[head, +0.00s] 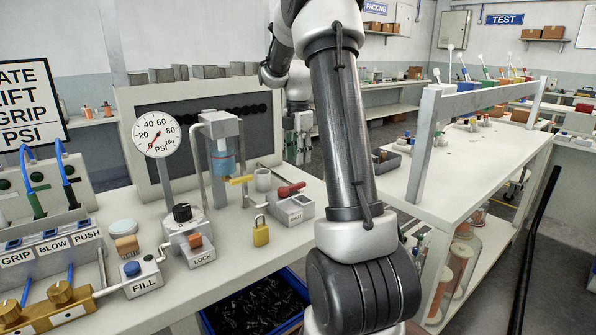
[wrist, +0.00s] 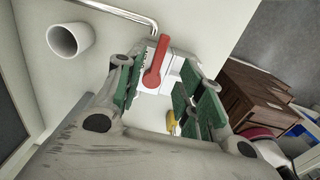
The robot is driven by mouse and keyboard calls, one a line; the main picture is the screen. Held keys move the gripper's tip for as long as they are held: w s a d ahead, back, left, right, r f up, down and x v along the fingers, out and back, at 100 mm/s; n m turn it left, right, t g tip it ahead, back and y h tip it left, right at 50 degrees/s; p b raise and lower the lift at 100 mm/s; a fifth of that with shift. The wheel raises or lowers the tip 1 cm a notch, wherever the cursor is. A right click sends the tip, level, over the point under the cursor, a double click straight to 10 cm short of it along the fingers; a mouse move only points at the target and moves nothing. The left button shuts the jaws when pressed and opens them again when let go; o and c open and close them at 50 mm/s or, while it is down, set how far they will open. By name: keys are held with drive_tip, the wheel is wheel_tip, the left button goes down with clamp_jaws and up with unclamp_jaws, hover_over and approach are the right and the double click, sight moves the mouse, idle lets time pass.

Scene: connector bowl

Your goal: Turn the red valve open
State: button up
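The red valve handle (head: 291,189) is a lever on a small white box (head: 293,209) on the left bench, by a bent metal pipe. In the wrist view the red handle (wrist: 156,62) stands out from the white box, seen between my fingers. My gripper (wrist: 165,75) is open, with green-padded fingers apart on either side of the handle. No contact with the handle shows.
A white mug (head: 263,180) stands close behind the valve box; it also shows in the wrist view (wrist: 68,40). A yellow padlock (head: 261,233) sits in front. A gauge (head: 157,134) and yellow lever (head: 240,179) are left. A blue crate (head: 292,322) lies below the bench edge.

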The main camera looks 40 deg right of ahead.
wheel_tip(320, 180, up, 3)
drive_tip(key=shift+f, duration=0.2)
idle(0.5)
